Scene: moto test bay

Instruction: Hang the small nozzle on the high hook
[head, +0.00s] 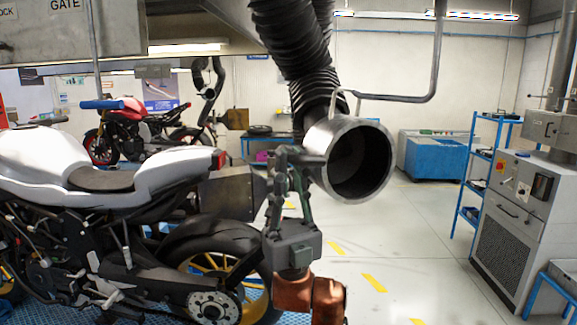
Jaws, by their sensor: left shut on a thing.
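The nozzle (384,163) is a grey metal cylinder with a wide dark mouth facing me, on the lower end of a black ribbed hose (294,45). A thin loop (334,104) stands up from its top. My left gripper (298,163) is shut at the nozzle's left side, its fingers partly hidden against it. The hook (437,55) is a grey rod that comes down from above and bends left, its end close to the loop. I cannot tell whether the rod passes through the loop. My right gripper is not in view.
A white motorcycle (75,170) stands close on the left, with a red one (125,125) behind it. A grey cabinet (520,190) and a blue shelf rack (480,175) stand on the right. The floor between is clear, with yellow dashes.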

